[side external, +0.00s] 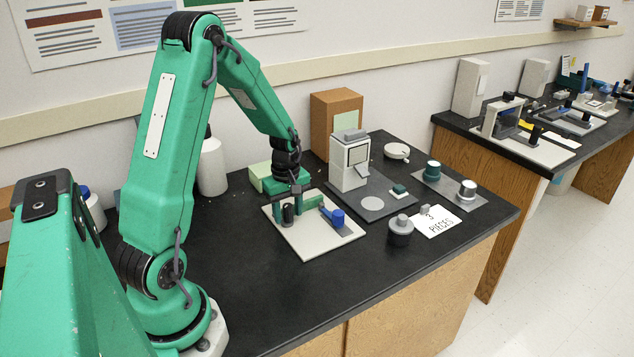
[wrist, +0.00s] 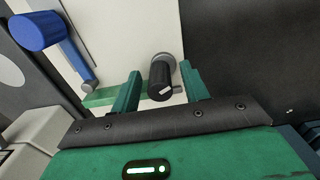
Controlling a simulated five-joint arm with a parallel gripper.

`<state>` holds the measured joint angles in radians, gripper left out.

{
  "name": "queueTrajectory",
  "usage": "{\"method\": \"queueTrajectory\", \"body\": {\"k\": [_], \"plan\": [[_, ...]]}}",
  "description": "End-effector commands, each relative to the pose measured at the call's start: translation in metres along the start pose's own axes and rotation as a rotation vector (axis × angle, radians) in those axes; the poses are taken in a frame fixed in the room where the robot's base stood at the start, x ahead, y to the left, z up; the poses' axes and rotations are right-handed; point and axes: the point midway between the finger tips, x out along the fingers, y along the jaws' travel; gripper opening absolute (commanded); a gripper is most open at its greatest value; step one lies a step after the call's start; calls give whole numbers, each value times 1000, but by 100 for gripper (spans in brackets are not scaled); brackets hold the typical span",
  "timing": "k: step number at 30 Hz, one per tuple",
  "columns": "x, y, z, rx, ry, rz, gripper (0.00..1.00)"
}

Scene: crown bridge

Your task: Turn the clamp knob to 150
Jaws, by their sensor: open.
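A black knob (wrist: 160,76) with a white mark stands on the pale base plate (wrist: 125,35); a grey round part shows behind it. I take it for the clamp knob; no numbers can be read. It also shows in the side external view (side external: 287,214), partly hidden by my gripper. My gripper (side external: 290,201) is open above the plate's left part. In the wrist view its two green fingers (wrist: 160,72) stand on either side of the knob, the right one closer. I cannot tell whether either finger touches it. A blue-capped lever (wrist: 40,31) is to the left.
A white-grey machine (side external: 350,162) stands on a dark base right of the plate. A black round weight (side external: 400,231), a card reading "3 PIECES" (side external: 438,221) and a grey tray (side external: 450,191) lie farther right. A white bottle (side external: 212,167) stands behind. The bench front is clear.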

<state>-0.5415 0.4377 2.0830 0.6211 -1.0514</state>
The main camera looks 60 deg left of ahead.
Motion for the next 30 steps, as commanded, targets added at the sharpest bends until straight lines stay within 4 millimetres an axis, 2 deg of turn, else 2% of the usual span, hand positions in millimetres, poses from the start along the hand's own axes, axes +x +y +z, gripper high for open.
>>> {"method": "queueTrajectory", "body": {"k": [1, 8, 17, 30], "plan": [[0, 0, 0, 0, 0, 0, 45], [0, 0, 0, 0, 0, 0, 0], [0, 0, 0, 52, 0, -1, 0], [0, -1, 0, 344, -1, -1, 0]]}}
